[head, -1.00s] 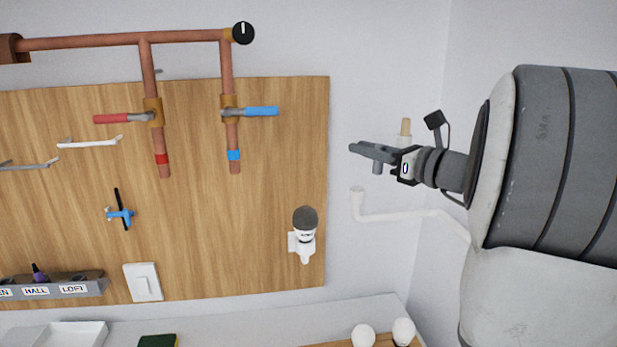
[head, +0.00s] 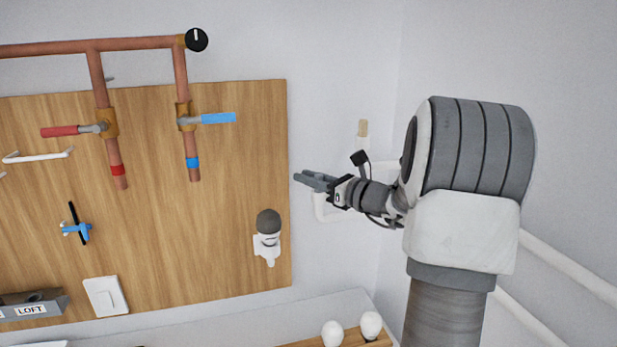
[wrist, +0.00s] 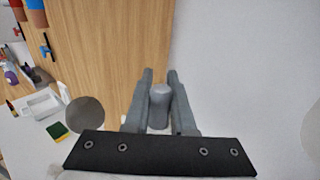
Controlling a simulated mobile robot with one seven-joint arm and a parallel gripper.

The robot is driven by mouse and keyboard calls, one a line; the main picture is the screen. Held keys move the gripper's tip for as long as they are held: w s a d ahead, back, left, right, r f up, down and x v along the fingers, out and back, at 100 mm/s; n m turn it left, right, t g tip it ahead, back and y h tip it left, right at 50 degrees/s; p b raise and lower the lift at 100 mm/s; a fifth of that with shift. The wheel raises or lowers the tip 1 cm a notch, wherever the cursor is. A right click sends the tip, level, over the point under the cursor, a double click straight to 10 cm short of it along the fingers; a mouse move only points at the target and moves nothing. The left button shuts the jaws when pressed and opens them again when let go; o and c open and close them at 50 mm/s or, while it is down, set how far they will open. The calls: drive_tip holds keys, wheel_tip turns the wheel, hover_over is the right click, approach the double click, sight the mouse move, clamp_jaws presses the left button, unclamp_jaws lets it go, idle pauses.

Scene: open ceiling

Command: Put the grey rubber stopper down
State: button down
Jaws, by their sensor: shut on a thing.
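My gripper (head: 304,178) is at the right of the wooden board, in front of the white wall. In the wrist view its fingers (wrist: 160,76) are closed around the grey rubber stopper (wrist: 160,93), a short smooth cylinder. In the head view I cannot make out the stopper at the gripper. A white pipe (head: 320,209) shows just below and behind the gripper. Its upper end is hidden there, so I cannot tell whether the stopper touches it.
A dark grey ball-topped white fitting (head: 267,238) sits on the board (head: 220,265), left of the gripper. White bulbs (head: 371,324) stand on a wooden rack below. Copper pipes with levers (head: 218,118) are at left.

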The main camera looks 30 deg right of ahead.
drive_tip(key=shift+f, duration=0.2)
drive_tip(key=c, duration=0.8)
unclamp_jaws()
drive_tip(key=shift+o, duration=0.2)
drive_tip(key=shift+r, duration=0.15)
drive_tip(key=b+v, duration=0.1)
drive_tip(key=v, duration=0.6)
drive_tip(key=shift+s+b, duration=0.3)
drive_tip(key=shift+b, duration=0.05)
drive_tip(key=shift+d+r, duration=0.1)
